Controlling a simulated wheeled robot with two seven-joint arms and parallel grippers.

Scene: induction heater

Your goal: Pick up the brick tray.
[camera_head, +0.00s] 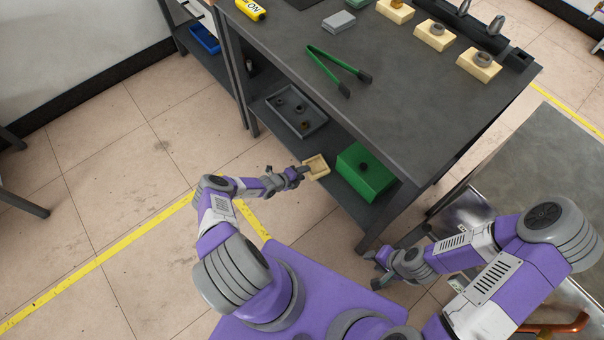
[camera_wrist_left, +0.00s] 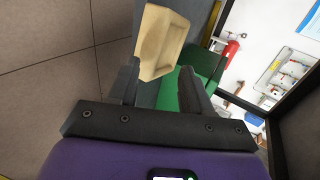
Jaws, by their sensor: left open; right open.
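A small square beige brick tray (camera_head: 317,166) with a shallow hollow is at the lower shelf's near edge, left of the green box. In the left wrist view the brick tray (camera_wrist_left: 161,38) appears straight ahead, tilted, at the fingertips. My left gripper (camera_head: 303,172) reaches in at the shelf edge, right at the tray. Its two dark fingers (camera_wrist_left: 158,70) are apart, with the tray's near edge between or just beyond their tips; contact cannot be told. My right gripper (camera_head: 379,270) is open and empty, low beside the bench's front leg, away from the tray.
A green box (camera_head: 366,174) stands on the shelf close right of the brick tray. A grey tray (camera_head: 272,112) with small round parts lies further left. The dark bench top (camera_head: 410,85) overhangs the shelf and carries green-handled tongs (camera_head: 328,72) and several beige blocks.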

